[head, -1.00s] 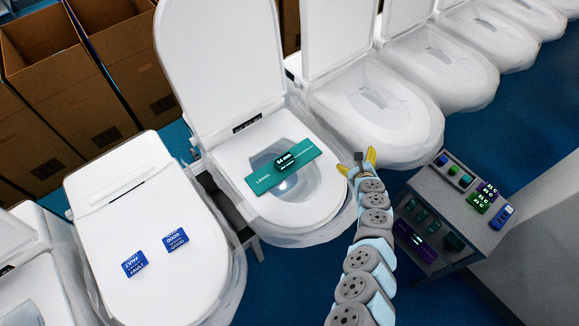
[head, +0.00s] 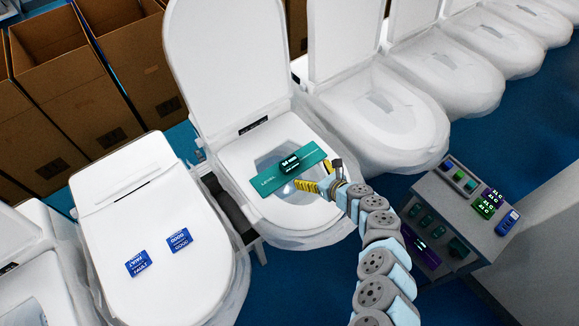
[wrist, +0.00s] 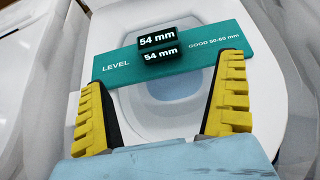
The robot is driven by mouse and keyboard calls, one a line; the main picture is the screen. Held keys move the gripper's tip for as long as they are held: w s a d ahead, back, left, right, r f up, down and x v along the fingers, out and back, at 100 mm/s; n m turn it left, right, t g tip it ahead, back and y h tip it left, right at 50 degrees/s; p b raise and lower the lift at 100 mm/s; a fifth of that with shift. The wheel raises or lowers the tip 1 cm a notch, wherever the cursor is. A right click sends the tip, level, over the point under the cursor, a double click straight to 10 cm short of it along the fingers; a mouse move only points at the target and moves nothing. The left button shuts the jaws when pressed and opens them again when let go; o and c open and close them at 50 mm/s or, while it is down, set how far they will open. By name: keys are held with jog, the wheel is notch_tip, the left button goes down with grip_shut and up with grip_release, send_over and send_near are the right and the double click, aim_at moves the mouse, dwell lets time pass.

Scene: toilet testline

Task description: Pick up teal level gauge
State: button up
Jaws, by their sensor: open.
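The teal level gauge (head: 267,183) lies across the open seat of the middle toilet (head: 290,215), spanning the bowl. It is a flat teal bar with a small dark block on top. In the wrist view the gauge (wrist: 211,52) reads "LEVEL", "54 mm" and "GOOD 50-60 mm". My gripper (wrist: 165,95) is open, with its yellow ribbed fingers spread wide just on the near side of the gauge. Nothing is between the fingers but the bowl below. In the head view my gripper (head: 318,186) is over the bowl's right side, close to the gauge.
A closed toilet at left carries a blue "FAULT" tag (head: 138,263) and a blue "GOOD" tag (head: 179,240). A grey cart (head: 450,205) with small devices stands at right. More toilets line the back right, and cardboard boxes (head: 85,75) stand at back left.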

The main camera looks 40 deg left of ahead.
aim_at(292, 165)
jog(key=shift+b+x, duration=0.6)
jog(key=shift+x, duration=3.55)
jog(key=shift+a+f, duration=0.15)
jog(key=shift+s+a+f+b, duration=0.1)
jog(key=shift+a+f+b, duration=0.6)
jog(key=shift+a+f, duration=0.45)
jog(key=shift+b+x, duration=0.6)
jog(key=shift+x, duration=0.35)
jog(key=shift+r, duration=0.1)
jog(key=c, duration=1.2)
